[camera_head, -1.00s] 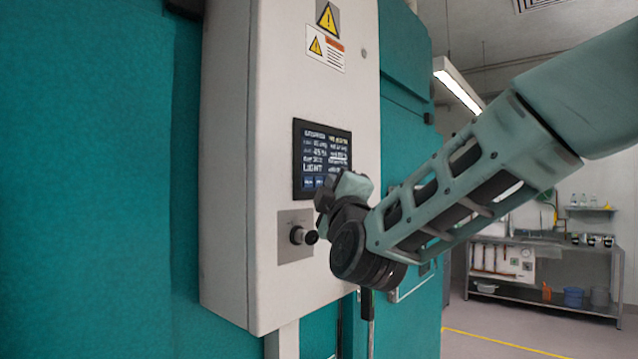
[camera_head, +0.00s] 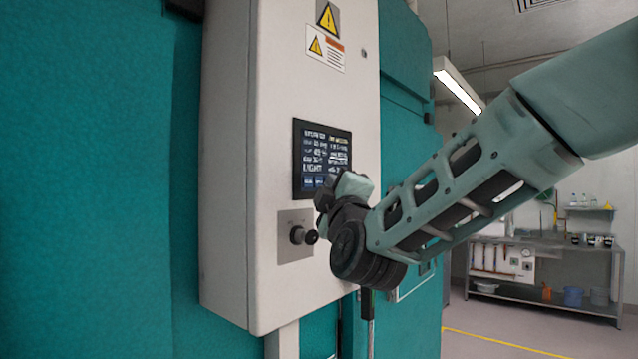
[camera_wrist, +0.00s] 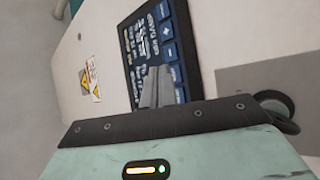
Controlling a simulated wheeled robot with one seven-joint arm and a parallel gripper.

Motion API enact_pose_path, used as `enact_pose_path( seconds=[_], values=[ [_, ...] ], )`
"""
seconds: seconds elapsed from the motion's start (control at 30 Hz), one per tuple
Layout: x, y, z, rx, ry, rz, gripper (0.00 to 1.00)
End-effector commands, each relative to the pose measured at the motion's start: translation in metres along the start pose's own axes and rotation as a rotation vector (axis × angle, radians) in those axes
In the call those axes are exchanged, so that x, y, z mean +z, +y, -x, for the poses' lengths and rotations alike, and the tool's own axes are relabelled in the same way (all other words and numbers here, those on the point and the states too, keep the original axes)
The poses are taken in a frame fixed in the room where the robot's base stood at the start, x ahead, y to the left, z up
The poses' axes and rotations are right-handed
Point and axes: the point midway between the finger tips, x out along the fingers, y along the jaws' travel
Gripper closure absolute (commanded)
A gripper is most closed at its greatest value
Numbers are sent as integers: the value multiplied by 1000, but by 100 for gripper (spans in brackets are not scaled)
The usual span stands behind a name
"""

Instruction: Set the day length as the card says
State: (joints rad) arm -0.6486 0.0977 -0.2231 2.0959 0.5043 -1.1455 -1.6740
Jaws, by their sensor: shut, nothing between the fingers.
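A dark touch screen (camera_head: 322,160) with rows of small text and buttons along its bottom is set in a pale control cabinet (camera_head: 235,200). The text is too small to read surely. In the wrist view the screen (camera_wrist: 143,50) appears turned sideways, with blue plus and minus buttons (camera_wrist: 170,50) down one side. My gripper (camera_wrist: 158,88) is shut and empty, its fingertips in front of the screen's button side; I cannot tell whether they touch it. In the head view my wrist hides the fingertips. No card can be made out.
A black knob (camera_head: 303,236) on a metal plate sticks out below the screen, close to my wrist; it also shows in the wrist view (camera_wrist: 274,104). Warning labels (camera_head: 326,48) are above. Teal chamber walls (camera_head: 100,180) flank the cabinet. A steel bench (camera_head: 545,295) stands far right.

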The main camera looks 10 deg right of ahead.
Motion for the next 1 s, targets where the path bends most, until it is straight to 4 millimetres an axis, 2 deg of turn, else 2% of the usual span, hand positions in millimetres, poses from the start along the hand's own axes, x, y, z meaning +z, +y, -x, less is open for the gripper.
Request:
enact_pose_path(
  seconds=[1.0],
  values=[
    [-4,-4,-6,0,0,0,100]
  ],
)
